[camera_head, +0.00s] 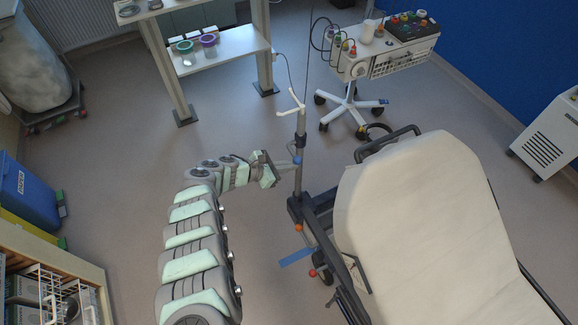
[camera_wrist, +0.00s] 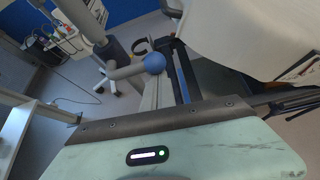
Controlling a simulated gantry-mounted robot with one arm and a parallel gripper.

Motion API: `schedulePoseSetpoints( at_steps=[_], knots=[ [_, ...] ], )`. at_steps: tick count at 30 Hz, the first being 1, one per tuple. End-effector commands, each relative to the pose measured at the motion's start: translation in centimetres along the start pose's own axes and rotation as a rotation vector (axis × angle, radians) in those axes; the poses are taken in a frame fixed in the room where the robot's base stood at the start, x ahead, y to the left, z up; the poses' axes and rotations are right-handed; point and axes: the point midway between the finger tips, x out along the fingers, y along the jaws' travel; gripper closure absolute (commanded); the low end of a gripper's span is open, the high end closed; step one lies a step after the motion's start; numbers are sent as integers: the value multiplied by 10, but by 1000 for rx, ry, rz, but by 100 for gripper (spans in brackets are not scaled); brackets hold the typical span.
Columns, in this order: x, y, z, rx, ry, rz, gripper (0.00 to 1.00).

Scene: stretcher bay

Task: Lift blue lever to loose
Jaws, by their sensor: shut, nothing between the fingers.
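A lever with a round blue knob (camera_head: 297,160) sticks out from the upright pole (camera_head: 299,135) beside the stretcher. In the wrist view the blue knob (camera_wrist: 155,62) caps a short grey rod that runs left to the pole (camera_wrist: 105,50). The rod looks roughly level there. My gripper (camera_head: 283,163) is shut and empty, just left of the blue knob in the head view. Whether it touches the knob I cannot tell. In the wrist view the grey and pale green gripper body fills the bottom, and the fingertips are not clear.
The stretcher (camera_head: 425,235) with a white cover stands right of the pole. A flat blue bar (camera_head: 297,257), an orange knob (camera_head: 299,228) and a red knob (camera_head: 312,273) are on its near side. A wheeled equipment cart (camera_head: 385,50) stands behind.

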Motion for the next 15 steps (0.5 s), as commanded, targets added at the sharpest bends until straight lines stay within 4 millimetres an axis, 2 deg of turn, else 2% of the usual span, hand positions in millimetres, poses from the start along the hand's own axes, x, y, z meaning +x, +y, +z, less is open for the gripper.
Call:
schedulePoseSetpoints(
  at_steps=[9,11,15],
  knots=[
    [21,-1,-45,-1,3,-2,100],
    [-1,2,-32,-4,3,1,100],
    [-26,2,-32,-3,3,1,100]
  ],
)
